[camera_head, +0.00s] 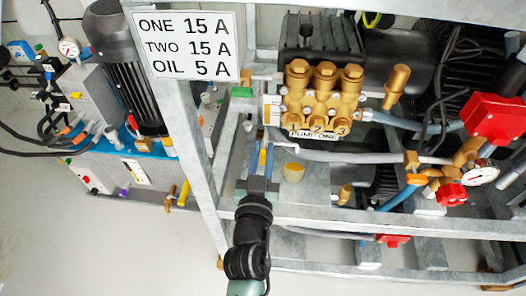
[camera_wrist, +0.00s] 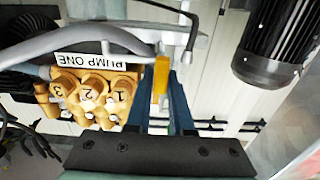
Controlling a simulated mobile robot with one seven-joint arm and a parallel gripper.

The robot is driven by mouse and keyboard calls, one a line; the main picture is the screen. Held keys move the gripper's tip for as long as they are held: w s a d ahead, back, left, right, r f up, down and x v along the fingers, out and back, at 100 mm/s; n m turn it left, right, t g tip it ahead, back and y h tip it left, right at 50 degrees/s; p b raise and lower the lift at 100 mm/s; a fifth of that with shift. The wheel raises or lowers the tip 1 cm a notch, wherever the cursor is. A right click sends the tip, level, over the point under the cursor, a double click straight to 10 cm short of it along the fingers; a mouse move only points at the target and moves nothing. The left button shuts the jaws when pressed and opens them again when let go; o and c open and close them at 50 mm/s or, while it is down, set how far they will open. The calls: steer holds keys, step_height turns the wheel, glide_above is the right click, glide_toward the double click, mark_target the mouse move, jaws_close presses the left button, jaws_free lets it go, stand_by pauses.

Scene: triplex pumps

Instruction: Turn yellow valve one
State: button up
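A yellow valve handle (camera_head: 262,158) stands upright below and to the left of the brass pump labelled "PUMP ONE" (camera_head: 322,92). My gripper (camera_head: 262,160) is at this handle, with one finger on each side of it. In the wrist view the yellow handle (camera_wrist: 161,75) shows between the tips of my blue fingers (camera_wrist: 161,85). The fingers look apart, with a narrow gap to the handle; contact is not clear. The valve body under the handle is mostly hidden. Pump one also shows upside down in the wrist view (camera_wrist: 95,92).
Metal frame rails (camera_head: 400,222) run in front of the pump, and a frame post (camera_head: 195,130) stands left of my arm. A grey hose (camera_head: 360,157) passes close to the right. Another yellow handle (camera_head: 184,192) is on the left unit. Red valve parts (camera_head: 495,118) sit far right.

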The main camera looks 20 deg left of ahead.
jaws_close()
steer(key=n, duration=0.3)
steer(key=shift+a+n, duration=0.15)
steer(key=shift+n, duration=0.25)
steer(key=shift+s+a+f+n, duration=0.1)
steer(key=shift+n, duration=0.9)
steer(key=shift+a+f+n, duration=0.1)
steer(key=shift+n, duration=0.9)
steer(key=o, duration=0.5)
jaws_free()
steer(key=shift+o, duration=0.2)
steer(key=shift+s, duration=0.1)
